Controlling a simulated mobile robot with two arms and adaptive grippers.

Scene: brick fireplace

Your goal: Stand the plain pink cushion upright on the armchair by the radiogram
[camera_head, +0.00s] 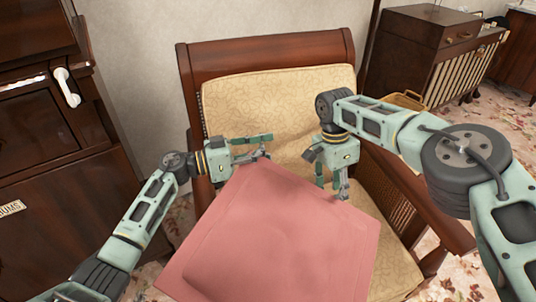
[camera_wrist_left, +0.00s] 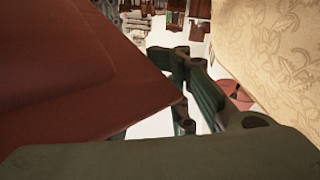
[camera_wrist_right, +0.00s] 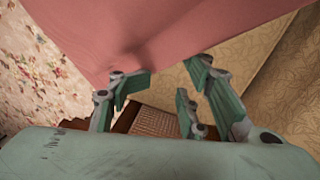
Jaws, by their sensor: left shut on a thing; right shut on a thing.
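The plain pink cushion (camera_head: 285,240) is held in front of the armchair, tilted, with its broad face towards the head camera. The armchair (camera_head: 265,50) has a dark wooden frame and a cream patterned back cushion (camera_head: 275,95). My left gripper (camera_head: 265,148) is shut on the pink cushion's upper left corner; the cushion also shows in the left wrist view (camera_wrist_left: 80,70). My right gripper (camera_head: 341,187) is shut on its upper right edge; the cushion fills the top of the right wrist view (camera_wrist_right: 150,35). The cushion hides much of the seat.
A dark wooden cabinet (camera_head: 60,150) with a white handset stands close on the left. The radiogram (camera_head: 425,50) stands behind the armchair at the right. The chair's right wooden armrest (camera_head: 425,200) lies beneath my right arm. Floral carpet (camera_head: 500,130) shows at right.

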